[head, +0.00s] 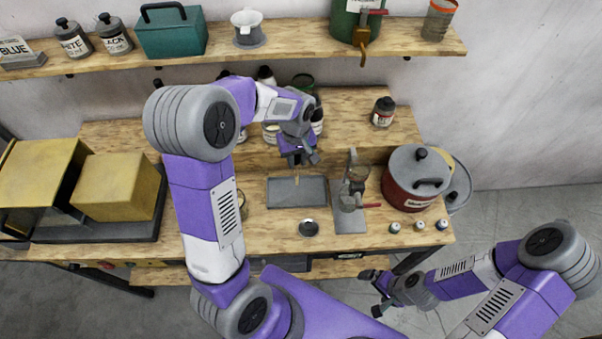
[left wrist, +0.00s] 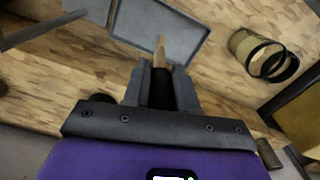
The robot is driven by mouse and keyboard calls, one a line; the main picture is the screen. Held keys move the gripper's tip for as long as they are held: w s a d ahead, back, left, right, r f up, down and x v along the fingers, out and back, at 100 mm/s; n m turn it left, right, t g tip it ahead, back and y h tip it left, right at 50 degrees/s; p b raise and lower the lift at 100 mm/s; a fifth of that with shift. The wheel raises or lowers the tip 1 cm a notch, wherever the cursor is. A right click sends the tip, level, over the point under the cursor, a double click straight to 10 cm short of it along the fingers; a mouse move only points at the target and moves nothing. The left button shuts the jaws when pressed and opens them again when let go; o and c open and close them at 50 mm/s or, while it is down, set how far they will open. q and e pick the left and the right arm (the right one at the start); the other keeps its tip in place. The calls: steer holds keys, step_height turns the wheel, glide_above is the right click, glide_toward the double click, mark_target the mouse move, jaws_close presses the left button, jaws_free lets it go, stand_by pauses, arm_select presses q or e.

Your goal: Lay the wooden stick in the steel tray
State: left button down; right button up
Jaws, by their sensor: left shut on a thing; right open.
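The steel tray (head: 310,193) lies flat on the wooden bench, a shallow grey rectangle; it also shows at the top of the left wrist view (left wrist: 135,20). My left gripper (head: 299,163) is above the tray's back edge, pointing down. It is shut on the wooden stick (head: 297,181), whose tip sticks out below the fingers towards the tray. In the left wrist view the stick's tip (left wrist: 160,48) shows between the fingers, over the tray; the rest is hidden by the gripper. My right gripper (head: 378,292) is open and empty, low in front of the bench, at the right.
A metal stand with a red handle (head: 351,200) stands just right of the tray, and a red pot (head: 408,190) further right. A small round dish (head: 309,228) lies in front. Yellow boxes (head: 118,187) stand at the left.

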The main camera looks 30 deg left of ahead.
mark_target(297, 173)
arm_select(q)
step_height(297, 173, down, 7)
steer(key=shift+r, duration=0.1)
steer(key=shift+f, duration=0.2)
steer(key=shift+f, duration=0.15)
steer(key=c, duration=0.9)
jaws_free()
